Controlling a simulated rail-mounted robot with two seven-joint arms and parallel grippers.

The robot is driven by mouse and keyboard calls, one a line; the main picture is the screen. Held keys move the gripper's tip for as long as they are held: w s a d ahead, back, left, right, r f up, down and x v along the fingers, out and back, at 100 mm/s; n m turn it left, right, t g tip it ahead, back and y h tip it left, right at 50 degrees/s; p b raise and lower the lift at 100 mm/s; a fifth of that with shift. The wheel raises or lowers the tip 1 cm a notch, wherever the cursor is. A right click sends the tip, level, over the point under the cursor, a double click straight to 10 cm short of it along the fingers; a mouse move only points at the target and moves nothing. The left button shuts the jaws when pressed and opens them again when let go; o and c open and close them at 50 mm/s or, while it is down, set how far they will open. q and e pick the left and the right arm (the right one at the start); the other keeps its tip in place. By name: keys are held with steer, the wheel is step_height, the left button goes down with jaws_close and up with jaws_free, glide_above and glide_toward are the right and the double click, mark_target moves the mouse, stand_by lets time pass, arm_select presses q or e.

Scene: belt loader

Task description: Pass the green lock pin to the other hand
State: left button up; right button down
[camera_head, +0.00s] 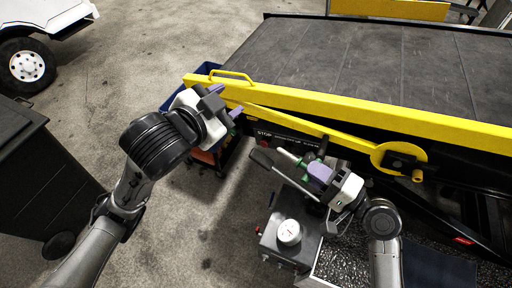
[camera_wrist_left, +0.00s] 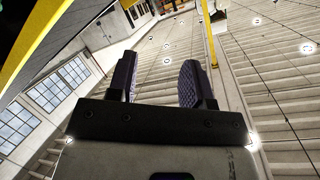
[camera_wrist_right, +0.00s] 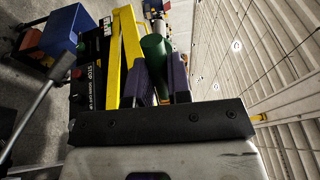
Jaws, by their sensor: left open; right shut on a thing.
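The green lock pin (camera_wrist_right: 154,52) stands up between the purple finger pads of my right gripper (camera_wrist_right: 162,82) in the right wrist view. In the head view, a green part of the pin (camera_head: 302,162) shows beside the pads of my right gripper (camera_head: 312,167), low and right of centre. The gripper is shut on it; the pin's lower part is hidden. My left gripper (camera_head: 226,101) is open, up and left of the right one, near the belt loader's yellow rail. In the left wrist view, nothing shows between its pads (camera_wrist_left: 160,83).
The belt loader's yellow rail (camera_head: 300,103) and yellow lever (camera_head: 300,123) run behind both grippers. A grey box with a round gauge (camera_head: 289,232) stands below the right gripper. A blue bin (camera_wrist_right: 62,32) shows in the right wrist view. Open floor lies at centre left.

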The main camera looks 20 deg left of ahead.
arm_select(q)
steer(key=d+m+g+h, duration=0.2)
steer(key=m, duration=0.1)
steer(key=m+g+h, duration=0.3)
steer(key=m+g, duration=0.4)
steer(key=m, duration=0.6)
glide_toward(295, 162)
steer(key=x, duration=0.9)
steer(key=shift+w+d+f, duration=0.2)
steer(key=shift+f, duration=0.05)
steer(key=shift+c, duration=0.2)
